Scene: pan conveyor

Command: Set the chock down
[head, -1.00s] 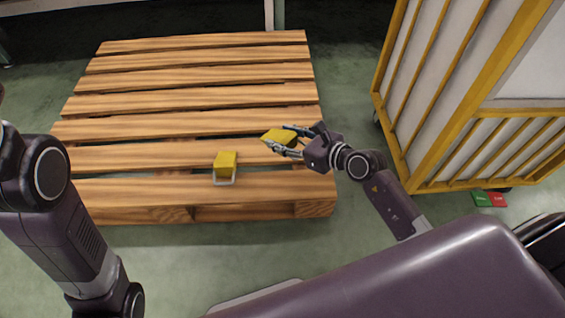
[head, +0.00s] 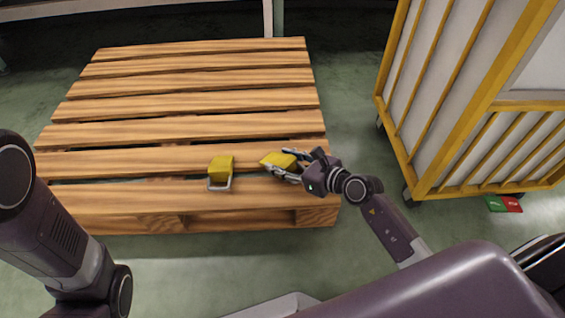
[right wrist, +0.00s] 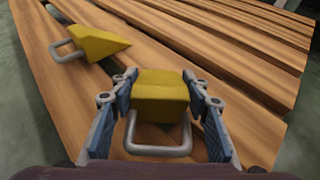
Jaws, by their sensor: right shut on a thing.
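My right gripper (head: 284,162) is shut on a yellow wedge-shaped chock (head: 274,159) with a grey metal handle. It holds the chock low over the near right part of the wooden pallet (head: 200,105). In the right wrist view the held chock (right wrist: 160,90) sits between the two blue-padded fingers, its handle toward the camera. I cannot tell whether it touches the slats. A second yellow chock (head: 221,165) with a handle rests on the pallet, left of the held one and apart from it; it also shows in the right wrist view (right wrist: 95,42). My left gripper is out of view.
A yellow-framed cage cart (head: 470,100) with white panels stands to the right of the pallet. A green and red marker (head: 503,204) is by its near corner. The far slats of the pallet are bare, with gaps between them.

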